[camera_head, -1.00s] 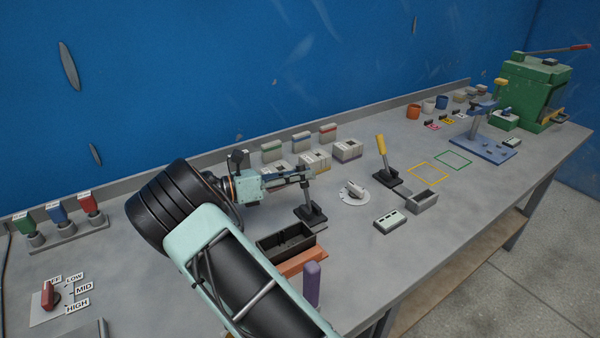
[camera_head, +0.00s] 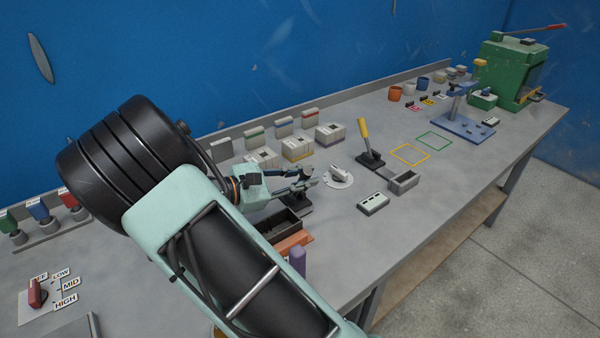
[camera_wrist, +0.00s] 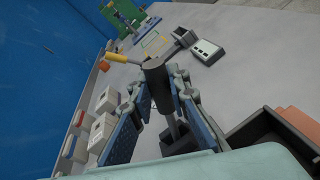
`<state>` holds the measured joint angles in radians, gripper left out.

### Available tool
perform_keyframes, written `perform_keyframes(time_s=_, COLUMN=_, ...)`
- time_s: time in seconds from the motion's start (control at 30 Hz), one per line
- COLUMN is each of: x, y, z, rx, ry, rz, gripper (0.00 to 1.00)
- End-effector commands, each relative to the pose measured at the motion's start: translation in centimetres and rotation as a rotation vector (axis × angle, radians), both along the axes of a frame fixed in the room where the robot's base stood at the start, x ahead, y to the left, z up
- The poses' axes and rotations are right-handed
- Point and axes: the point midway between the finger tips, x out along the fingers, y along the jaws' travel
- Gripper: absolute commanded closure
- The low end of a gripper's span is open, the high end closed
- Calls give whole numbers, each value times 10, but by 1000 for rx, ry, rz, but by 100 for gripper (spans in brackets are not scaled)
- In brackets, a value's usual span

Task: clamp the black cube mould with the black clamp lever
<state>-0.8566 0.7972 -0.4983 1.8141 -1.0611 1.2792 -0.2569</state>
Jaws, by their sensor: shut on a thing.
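My gripper (camera_head: 305,179) is at the black clamp lever (camera_wrist: 157,88). In the wrist view the lever's dark grip stands between my two fingers (camera_wrist: 155,100), which are shut on it. In the head view my fingers hide most of the lever; its dark base (camera_head: 298,206) shows below them. The black cube mould (camera_head: 283,226) is an open dark box beside the base, partly hidden by my arm. Its dark wall also shows at the lower right of the wrist view (camera_wrist: 262,127).
A yellow-handled lever (camera_head: 364,133) with a grey mould (camera_head: 404,181) stands to the right. A purple post (camera_head: 297,260) stands in front. Several boxes (camera_head: 298,148) line the wall.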

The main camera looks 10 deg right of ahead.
Motion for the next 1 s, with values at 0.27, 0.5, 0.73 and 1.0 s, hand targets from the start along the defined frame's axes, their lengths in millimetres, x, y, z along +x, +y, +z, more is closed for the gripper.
perform_keyframes(time_s=0.27, x=-8, y=-3, z=-5, rx=33, ry=-79, rz=0, gripper=100)
perform_keyframes(time_s=0.5, x=-10, y=-3, z=-6, rx=41, ry=-96, rz=-1, gripper=100)
perform_keyframes(time_s=0.73, x=-10, y=-3, z=-7, rx=43, ry=-95, rz=-3, gripper=100)
perform_keyframes(time_s=1.0, x=-9, y=-4, z=-6, rx=41, ry=-95, rz=-1, gripper=66)
